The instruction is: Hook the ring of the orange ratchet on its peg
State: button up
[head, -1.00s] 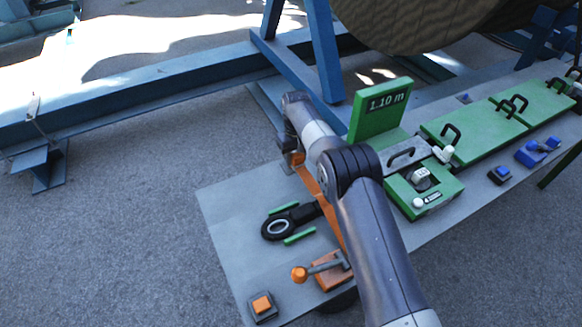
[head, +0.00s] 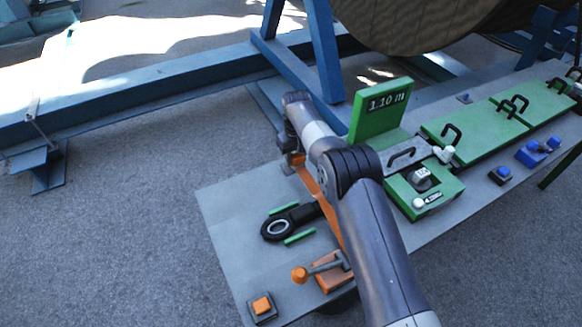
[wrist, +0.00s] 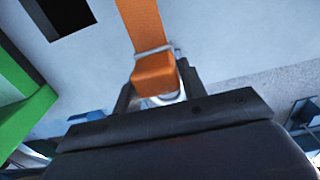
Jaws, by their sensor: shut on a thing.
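The orange ratchet (head: 333,279), with its lever and round orange knob (head: 299,275), sits near the front left of the grey platform. An orange strap (head: 309,180) rises from it, partly hidden behind my arm. My gripper (head: 292,163) is over the platform's far left edge, shut on the strap's orange end piece (head: 298,158). In the wrist view the end piece (wrist: 154,72) is between the two fingers of my gripper (wrist: 155,92). A pale metal ring (wrist: 162,99) shows partly beneath it, close to my gripper's body. I cannot make out the peg.
A black round-ended tool (head: 278,227) lies between two green strips on the platform. An orange button (head: 262,305) is at the front left corner. The green display reading 1.10 m (head: 385,105) stands right of my arm. A blue beam (head: 140,92) runs behind.

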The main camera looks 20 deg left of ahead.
jog(key=shift+f+b, duration=1.8)
jog(key=shift+f, duration=0.35)
dwell(1.9)
jog(key=o, duration=1.2)
notch_tip(320, 180, up, 11)
jog(key=shift+f+b, duration=0.1)
jog(key=shift+b, duration=0.4)
notch_tip(320, 180, down, 11)
jog(key=shift+p, duration=0.6)
jog(key=shift+r, duration=0.4)
